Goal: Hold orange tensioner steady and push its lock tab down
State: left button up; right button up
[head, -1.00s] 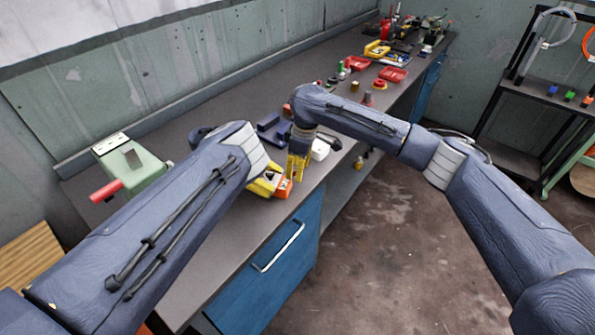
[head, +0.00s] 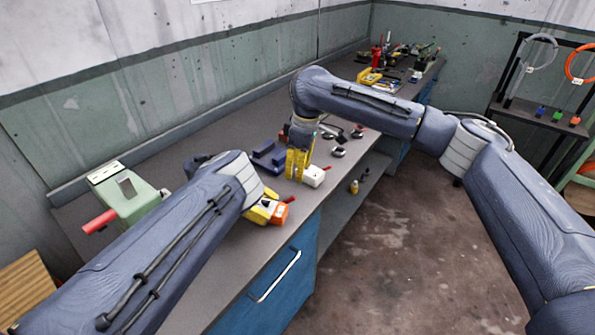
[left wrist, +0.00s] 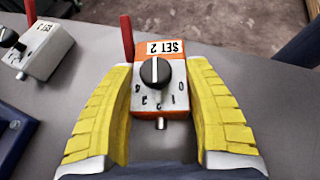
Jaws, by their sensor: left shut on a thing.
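The orange tensioner (left wrist: 162,95) has a white face with a black knob and a "SET 2" label. A red tab (left wrist: 127,38) sticks out past its far left corner in the left wrist view. My left gripper (left wrist: 163,110) has its yellow fingers shut on the tensioner's sides. In the head view the tensioner (head: 279,214) shows at the tips of my left gripper (head: 263,210), by the bench's front edge. My right gripper (head: 298,166) points down beyond the tensioner, apart from it, beside a white block; its yellow fingers look close together.
The white block (head: 314,176) stands beyond the tensioner, by the bench edge. Dark blue blocks (head: 268,158) lie behind it. A green machine with a red handle (head: 125,195) stands at the left. Tools (head: 385,75) crowd the far bench end.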

pick_arm(q)
jog(key=o, duration=1.3)
jog(key=shift+c, duration=0.2)
